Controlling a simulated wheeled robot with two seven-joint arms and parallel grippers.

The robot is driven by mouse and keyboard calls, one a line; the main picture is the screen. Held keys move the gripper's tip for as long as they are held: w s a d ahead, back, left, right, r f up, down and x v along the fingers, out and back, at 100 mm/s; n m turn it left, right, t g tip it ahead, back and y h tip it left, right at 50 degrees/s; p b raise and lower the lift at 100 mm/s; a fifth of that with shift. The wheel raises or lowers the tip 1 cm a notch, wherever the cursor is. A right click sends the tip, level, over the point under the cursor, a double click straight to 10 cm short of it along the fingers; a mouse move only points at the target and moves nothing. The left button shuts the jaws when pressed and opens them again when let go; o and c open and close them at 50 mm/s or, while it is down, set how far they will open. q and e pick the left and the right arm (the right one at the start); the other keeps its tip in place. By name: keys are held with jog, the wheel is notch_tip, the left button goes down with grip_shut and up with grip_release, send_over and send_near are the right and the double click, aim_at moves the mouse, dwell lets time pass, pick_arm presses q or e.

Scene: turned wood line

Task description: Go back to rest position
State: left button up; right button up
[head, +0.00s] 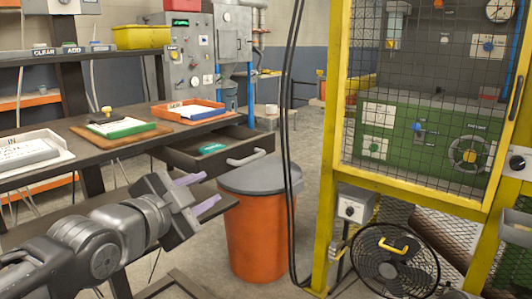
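My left gripper (207,191) reaches in from the lower left in the head view. Its two purple fingers are spread apart with nothing between them. It is in front of the bench, below an open drawer (212,160) and to the left of an orange bin with a grey lid (258,232). It appears apart from both. The drawer holds a green item (212,148). My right gripper is not in view.
The dark bench (95,157) carries an orange tray (190,106), a green-edged pad on a brown board (125,128), and a white tray (30,150). A yellow-framed mesh cage (328,150) and a black fan (392,262) stand at the right. Black cables hang beside the bin.

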pick_arm(q)
jog(key=d+f+n+g, duration=0.15)
jog(key=f+n, duration=0.25)
jog(key=f, duration=0.9)
jog(key=d+f+n+g+y, duration=0.1)
jog(key=f+n+g, duration=0.25)
jog(key=f, duration=0.95)
jog(key=d+f+n+g, duration=0.1)
jog(key=f+n, duration=0.4)
jog(key=f, duration=0.8)
jog(key=s+f+n+g, duration=0.4)
jog(key=s+f+g, duration=0.4)
jog(key=s+f, duration=1.65)
notch_tip(320, 180, up, 26)
jog(key=p, duration=2.8)
jog(key=shift+s+d+y, duration=0.3)
jog(key=shift+s+d, duration=0.05)
jog(key=shift+s, duration=0.05)
